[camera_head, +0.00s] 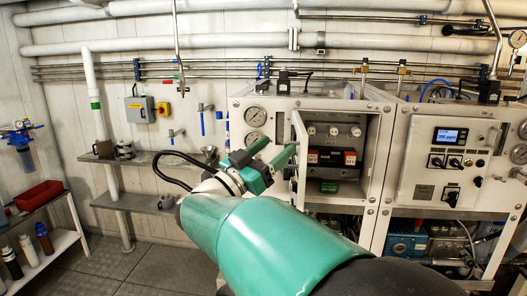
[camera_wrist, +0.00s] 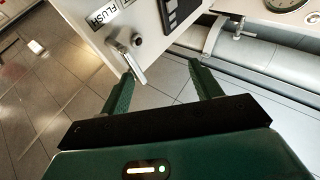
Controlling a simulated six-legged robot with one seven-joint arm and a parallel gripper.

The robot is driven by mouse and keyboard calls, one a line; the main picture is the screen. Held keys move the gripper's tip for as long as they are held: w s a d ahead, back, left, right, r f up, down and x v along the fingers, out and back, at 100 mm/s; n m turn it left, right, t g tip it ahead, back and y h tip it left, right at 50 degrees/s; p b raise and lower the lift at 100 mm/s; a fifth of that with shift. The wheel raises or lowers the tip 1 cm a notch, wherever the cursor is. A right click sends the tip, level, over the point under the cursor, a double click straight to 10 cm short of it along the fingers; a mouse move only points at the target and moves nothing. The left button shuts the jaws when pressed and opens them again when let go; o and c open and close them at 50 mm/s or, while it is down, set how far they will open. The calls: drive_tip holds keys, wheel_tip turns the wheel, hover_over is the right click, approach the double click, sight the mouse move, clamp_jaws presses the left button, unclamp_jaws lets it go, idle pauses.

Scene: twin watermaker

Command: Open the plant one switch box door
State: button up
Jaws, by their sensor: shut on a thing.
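The plant one switch box (camera_head: 368,165) is the white cabinet left of the display panel in the head view. Its door (camera_head: 301,150) stands swung outward from the left side, seen nearly edge-on, and the interior shows. My gripper (camera_head: 282,158) is at the door's outer side, with its green fingers at the door. In the wrist view the door's face (camera_wrist: 150,15) carries a "FLUSH" label and a metal handle (camera_wrist: 131,60).
Inside the box are red-and-black switches (camera_head: 332,157) and a green part (camera_head: 329,187). A neighbouring panel with a blue display (camera_head: 450,135) stands to the right. Grey shelves (camera_head: 150,157) are at the left. Open tiled floor (camera_wrist: 60,110) lies below the door.

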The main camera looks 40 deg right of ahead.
drive_tip(key=o, duration=0.5)
drive_tip(key=shift+w+d+f, duration=0.25)
drive_tip(key=shift+w, duration=0.35)
drive_tip(key=shift+s+d+r, duration=0.1)
drive_tip(key=shift+s+r, duration=0.05)
drive_tip(key=shift+s, duration=0.45)
drive_tip(key=shift+c, duration=1.3)
drive_tip(key=shift+s+a+r, duration=0.1)
drive_tip(key=shift+a, duration=0.1)
drive_tip(key=c, duration=0.4)
drive_tip(key=shift+w+a, duration=0.25)
drive_tip(key=shift+w, duration=0.05)
drive_tip(key=shift+o, duration=0.3)
drive_tip(key=shift+s+d, duration=0.25)
drive_tip(key=shift+d, duration=0.1)
drive_tip(key=shift+o, duration=0.2)
drive_tip(key=shift+w+a, duration=0.2)
drive_tip(key=shift+a, duration=0.05)
drive_tip(key=shift+s+d, duration=0.1)
drive_tip(key=shift+s, duration=0.05)
drive_tip(key=shift+a, duration=0.2)
drive_tip(key=shift+c, duration=0.5)
drive_tip(key=v, duration=1.4)
drive_tip(key=shift+s+r, duration=0.1)
drive_tip(key=shift+c, duration=0.9)
drive_tip(key=shift+d, duration=0.1)
